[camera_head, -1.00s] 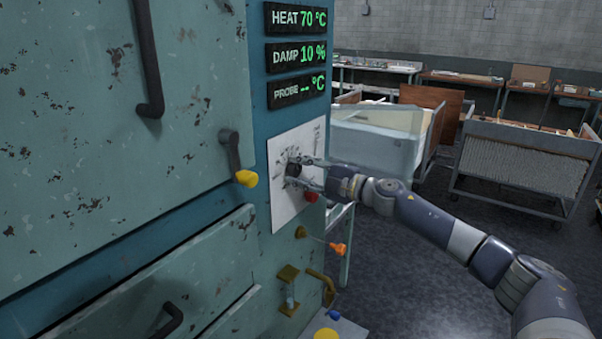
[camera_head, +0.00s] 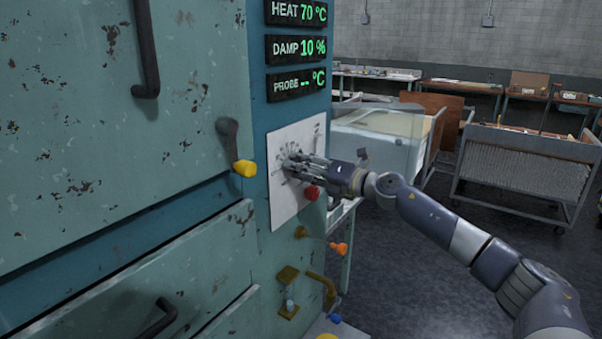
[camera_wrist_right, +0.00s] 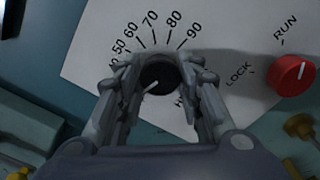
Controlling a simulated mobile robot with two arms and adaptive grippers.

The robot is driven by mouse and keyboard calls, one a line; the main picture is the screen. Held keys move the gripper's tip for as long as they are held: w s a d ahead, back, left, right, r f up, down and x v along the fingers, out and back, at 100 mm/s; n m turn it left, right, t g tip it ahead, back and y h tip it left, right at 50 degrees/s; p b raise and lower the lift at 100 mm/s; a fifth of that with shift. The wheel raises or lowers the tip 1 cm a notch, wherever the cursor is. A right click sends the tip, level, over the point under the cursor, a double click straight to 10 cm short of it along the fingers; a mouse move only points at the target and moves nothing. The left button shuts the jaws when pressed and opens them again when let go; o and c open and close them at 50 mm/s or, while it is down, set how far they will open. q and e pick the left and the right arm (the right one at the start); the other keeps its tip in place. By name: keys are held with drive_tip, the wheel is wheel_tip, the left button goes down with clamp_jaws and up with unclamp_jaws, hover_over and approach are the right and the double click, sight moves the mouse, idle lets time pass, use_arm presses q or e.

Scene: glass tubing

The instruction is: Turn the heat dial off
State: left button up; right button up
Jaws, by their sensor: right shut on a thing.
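The heat dial is a black round knob (camera_wrist_right: 158,78) with a pale pointer line, on a white panel marked 50 to 90. In the right wrist view the pointer aims to the lower left, away from the visible numbers. My right gripper (camera_wrist_right: 156,88) has a finger on each side of the knob and is shut on it. In the head view the right gripper (camera_head: 300,163) covers most of the dial on the white panel (camera_head: 285,210). The heat display (camera_head: 299,12) reads 70 °C. My left gripper is not in view.
A red RUN/LOCK knob (camera_wrist_right: 291,75) sits right of the dial; it also shows in the head view (camera_head: 311,193). A yellow-knobbed lever (camera_head: 245,168), an orange knob (camera_head: 341,249) and a brass handle (camera_head: 322,286) are nearby. A glass-sided cart (camera_head: 375,140) stands behind the arm.

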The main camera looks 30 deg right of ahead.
drive_tip(key=shift+f+n+b, duration=0.15)
drive_tip(key=shift+n+b, duration=1)
drive_tip(key=shift+n, duration=1.05)
drive_tip(key=o, duration=1.1)
drive_tip(key=shift+c, duration=0.2)
drive_tip(key=v, duration=1.1)
drive_tip(key=shift+s, duration=0.4)
